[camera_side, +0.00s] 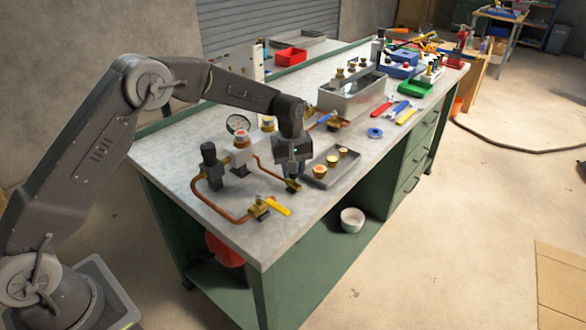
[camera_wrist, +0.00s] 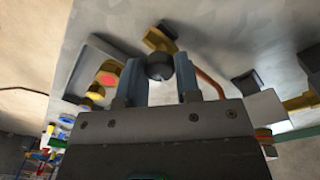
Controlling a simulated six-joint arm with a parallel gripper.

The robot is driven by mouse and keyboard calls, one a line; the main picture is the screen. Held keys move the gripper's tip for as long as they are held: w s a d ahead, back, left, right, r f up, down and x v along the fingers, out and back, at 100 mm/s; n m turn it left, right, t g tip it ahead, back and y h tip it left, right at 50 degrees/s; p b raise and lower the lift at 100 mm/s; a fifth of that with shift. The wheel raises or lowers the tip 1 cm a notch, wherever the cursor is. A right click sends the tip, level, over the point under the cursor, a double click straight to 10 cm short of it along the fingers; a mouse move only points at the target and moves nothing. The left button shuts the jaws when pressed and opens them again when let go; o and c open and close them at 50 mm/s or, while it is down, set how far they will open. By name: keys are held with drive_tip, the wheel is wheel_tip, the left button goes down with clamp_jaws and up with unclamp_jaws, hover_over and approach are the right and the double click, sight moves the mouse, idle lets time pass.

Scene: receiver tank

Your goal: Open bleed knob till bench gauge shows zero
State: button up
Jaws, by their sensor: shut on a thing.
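My gripper (camera_side: 293,180) points down over the pipework near the bench's front edge. In the wrist view my gripper (camera_wrist: 160,68) is shut on a small dark round knob (camera_wrist: 160,66), with one finger on each side of it. A brass fitting (camera_wrist: 160,38) lies just beyond the knob. In the side view my gripper hides the knob, and a brass fitting (camera_side: 294,186) shows beneath the fingertips. The bench gauge (camera_side: 238,124), a round white dial, stands upright behind the pipework, left of my gripper. Its needle is too small to read.
A copper pipe (camera_side: 216,204) runs to a yellow-lever valve (camera_side: 278,207) at the front edge. A black regulator (camera_side: 209,155) stands left. A grey tray (camera_side: 318,181) with brass caps lies close right of my gripper. A metal tank (camera_side: 345,106) stands behind it.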

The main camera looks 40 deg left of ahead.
drive_tip(key=m, duration=0.4)
drive_tip(key=shift+r+m, duration=0.1)
drive_tip(key=shift+m, duration=0.2)
drive_tip(key=m, duration=0.3)
drive_tip(key=shift+m, duration=0.4)
drive_tip(key=m, duration=0.4)
drive_tip(key=shift+w, duration=0.1)
drive_tip(key=m, duration=0.4)
drive_tip(key=shift+g, duration=0.3)
drive_tip(key=m, duration=1.4)
drive_tip(key=o, duration=0.9)
drive_tip(key=shift+o, duration=0.2)
